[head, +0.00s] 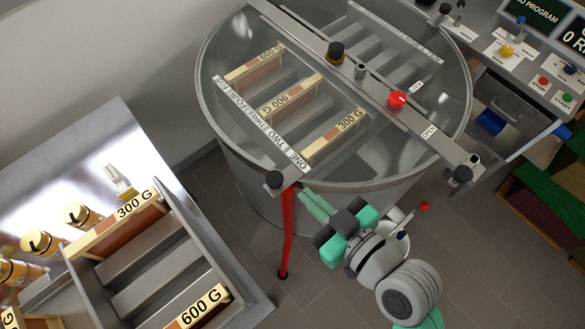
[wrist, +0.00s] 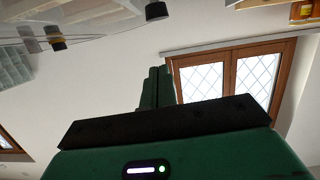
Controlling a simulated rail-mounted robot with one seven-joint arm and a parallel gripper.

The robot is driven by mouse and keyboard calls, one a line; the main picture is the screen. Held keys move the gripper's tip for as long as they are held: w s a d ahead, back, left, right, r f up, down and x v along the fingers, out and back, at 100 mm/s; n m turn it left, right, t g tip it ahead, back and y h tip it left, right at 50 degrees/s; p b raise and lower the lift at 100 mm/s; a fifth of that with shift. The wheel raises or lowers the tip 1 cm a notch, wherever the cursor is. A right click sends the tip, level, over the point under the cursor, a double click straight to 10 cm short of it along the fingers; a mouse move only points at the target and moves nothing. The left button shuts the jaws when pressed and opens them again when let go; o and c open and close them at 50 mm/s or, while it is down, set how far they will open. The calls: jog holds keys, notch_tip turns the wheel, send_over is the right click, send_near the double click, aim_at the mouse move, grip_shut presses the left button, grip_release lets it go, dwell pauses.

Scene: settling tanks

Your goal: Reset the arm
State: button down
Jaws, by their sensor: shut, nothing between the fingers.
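My gripper (head: 306,194) is in the head view, in front of the round settling tank (head: 230,165), near its lower rim. Its green fingers are together with nothing between them. They point up and left, close to the red post (head: 287,235) in the picture. In the wrist view the fingers of my gripper (wrist: 157,72) stand side by side against a pale wall and a window. My arm is bent below the gripper in the head view.
A steel bench (head: 75,160) at left holds a tray with 300 G and 600 G frames and several yellow-labelled jars. A control panel (head: 520,60) stands at upper right.

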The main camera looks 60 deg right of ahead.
jog(key=shift+p+v, duration=0.35)
jog(key=shift+v, duration=0.65)
jog(key=shift+r, duration=0.1)
jog(key=w+a+r+n+t+y, duration=0.2)
jog(key=w+a+r+t, duration=0.25)
jog(key=w+r, duration=0.85)
jog(key=w+a+r+t+y, duration=0.1)
jog(key=w+a+r, duration=0.15)
jog(key=r, duration=0.25)
jog(key=w+a+r+n+t, duration=0.1)
jog(key=a+r, duration=0.3)
jog(key=r, duration=0.2)
jog(key=w+a+r+t+y, duration=0.1)
jog(key=w+a+r, duration=0.15)
jog(key=r, duration=0.25)
jog(key=s+a+r+t+y, duration=0.1)
jog(key=a+r+t, duration=0.1)
jog(key=a+r, duration=0.35)
jog(key=s+a+r+t, duration=0.1)
jog(key=a+r, duration=0.2)
jog(key=r, duration=0.5)
notch_tip(320, 180, up, 26)
jog(key=p, duration=2.7)
jog(key=shift+d+r+p, duration=0.15)
jog(key=shift+d+p, duration=0.15)
jog(key=shift+p, duration=0.05)
